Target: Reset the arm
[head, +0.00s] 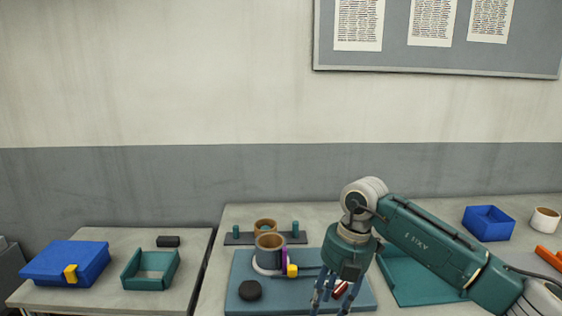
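My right arm (430,245) comes in from the right, and its gripper (335,298) points down over the right part of the blue-grey board (236,286). The fingers look spread apart, and their tips run close to the bottom edge of the picture. A small red piece (341,290) shows between or behind the fingers; I see no grip on it. My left gripper is not in view.
A pegged rack (240,238) is behind. A teal tray (410,288) lies under my arm. A blue bin (488,223) stands right. A gap separates the left table (120,302).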

